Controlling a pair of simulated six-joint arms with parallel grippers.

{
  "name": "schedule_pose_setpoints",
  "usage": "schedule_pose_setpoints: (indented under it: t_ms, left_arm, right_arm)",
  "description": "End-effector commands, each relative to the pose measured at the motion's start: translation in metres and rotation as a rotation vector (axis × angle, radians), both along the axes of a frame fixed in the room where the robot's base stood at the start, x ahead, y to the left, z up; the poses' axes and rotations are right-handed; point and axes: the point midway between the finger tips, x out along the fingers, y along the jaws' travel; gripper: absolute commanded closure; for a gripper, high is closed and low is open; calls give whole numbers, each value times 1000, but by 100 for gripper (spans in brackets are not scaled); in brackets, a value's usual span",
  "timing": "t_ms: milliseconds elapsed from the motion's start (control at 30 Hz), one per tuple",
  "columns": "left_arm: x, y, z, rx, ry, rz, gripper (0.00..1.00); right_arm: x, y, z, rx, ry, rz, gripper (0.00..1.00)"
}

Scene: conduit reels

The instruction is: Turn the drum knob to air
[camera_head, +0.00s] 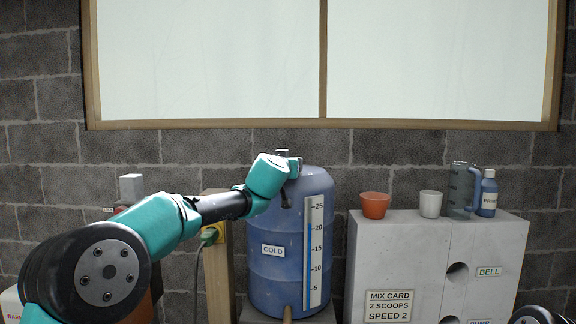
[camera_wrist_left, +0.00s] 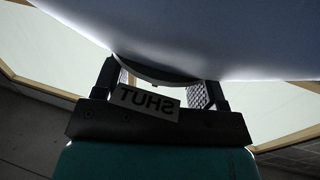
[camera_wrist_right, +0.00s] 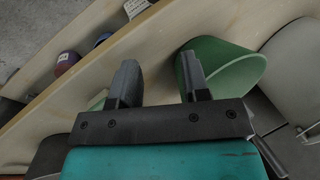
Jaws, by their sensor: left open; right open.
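The blue drum (camera_head: 268,275), labelled COLD and marked with a white level scale, stands in the middle of the head view. My left gripper (camera_head: 290,168) is at its upper front, seen from the side. In the left wrist view the left gripper (camera_wrist_left: 160,88) is open, with a finger on each side of a dark curved edge, perhaps the knob (camera_wrist_left: 150,74). Whether the fingers touch it I cannot tell. A label reading SHUT (camera_wrist_left: 147,104), reversed in the picture, shows between the fingers. My right gripper (camera_wrist_right: 160,85) is open and empty, well away from the drum.
A grey block (camera_head: 400,250) right of the drum bears an orange cup (camera_head: 375,205), a white cup (camera_head: 430,204), a jug (camera_head: 459,195) and a bottle (camera_head: 488,196). A wooden post (camera_head: 217,280) stands left of the drum. A green container (camera_wrist_right: 235,68) lies beyond my right gripper.

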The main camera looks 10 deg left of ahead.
Motion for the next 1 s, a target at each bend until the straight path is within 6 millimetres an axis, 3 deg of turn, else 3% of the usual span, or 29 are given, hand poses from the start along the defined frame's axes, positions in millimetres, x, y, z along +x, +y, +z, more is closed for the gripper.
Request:
schedule_pose_setpoints:
  t_ms: [367, 867, 1000]
  left_arm:
    - [4, 0, 0, 0, -1, 0, 35]
    - [4, 0, 0, 0, -1, 0, 83]
    - [4, -1, 0, 0, -1, 1, 84]
  right_arm:
    - [0, 0, 0, 0, 0, 0, 57]
    - [0, 0, 0, 0, 0, 0, 57]
    - [0, 0, 0, 0, 0, 0, 57]
